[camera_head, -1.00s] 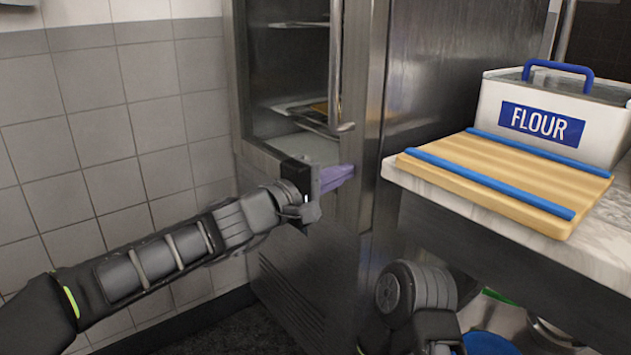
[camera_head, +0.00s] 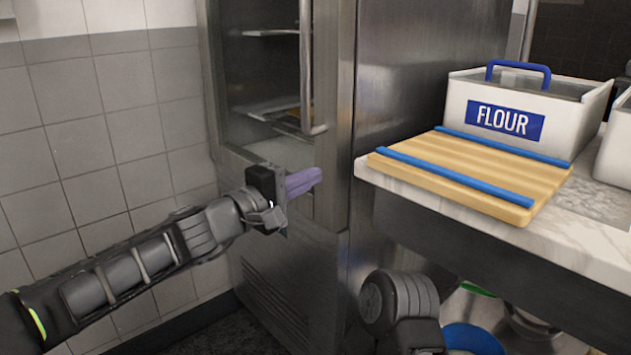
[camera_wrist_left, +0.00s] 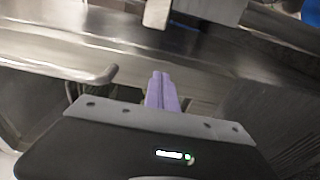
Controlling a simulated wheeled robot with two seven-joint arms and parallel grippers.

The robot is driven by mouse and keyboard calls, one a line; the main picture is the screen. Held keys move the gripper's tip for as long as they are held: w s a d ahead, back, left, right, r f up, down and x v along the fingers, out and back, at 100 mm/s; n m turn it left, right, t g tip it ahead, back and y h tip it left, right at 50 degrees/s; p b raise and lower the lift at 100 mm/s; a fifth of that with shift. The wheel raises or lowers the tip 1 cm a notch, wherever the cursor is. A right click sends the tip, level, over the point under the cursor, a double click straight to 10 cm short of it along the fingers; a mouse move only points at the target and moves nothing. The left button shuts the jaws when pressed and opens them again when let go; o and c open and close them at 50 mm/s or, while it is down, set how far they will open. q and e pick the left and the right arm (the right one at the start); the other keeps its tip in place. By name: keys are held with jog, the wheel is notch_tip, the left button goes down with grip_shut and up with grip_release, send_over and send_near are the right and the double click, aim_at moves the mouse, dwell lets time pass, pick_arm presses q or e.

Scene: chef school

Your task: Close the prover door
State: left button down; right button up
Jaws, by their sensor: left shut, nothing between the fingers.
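The prover (camera_head: 410,80) is a tall stainless-steel cabinet. Its door (camera_head: 327,215) has a large window, through which shelves and a tray show, and a vertical bar handle (camera_head: 306,75). The door looks nearly flush with the cabinet; I cannot tell whether a gap is left. My left gripper (camera_head: 304,182) is shut and empty, its purple fingers just below the handle's lower end, in front of the door's metal face. I cannot tell whether they touch it. The left wrist view shows the fingertips (camera_wrist_left: 161,78) beside the handle (camera_wrist_left: 98,76). My right gripper is out of view.
A marble-topped counter (camera_head: 590,205) stands to the right, bearing a wooden board (camera_head: 470,172) with blue edges and a white flour bin (camera_head: 500,120). A blue round item (camera_head: 470,338) sits below it. A tiled wall (camera_head: 85,140) is on the left.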

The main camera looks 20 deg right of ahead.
pick_arm(q)
jog(key=s+a+b, duration=0.1)
jog(key=s+b, duration=0.5)
jog(key=s, duration=0.3)
jog(key=shift+s+f, duration=0.2)
jog(key=shift+s, duration=0.1)
jog(key=shift+a, duration=0.15)
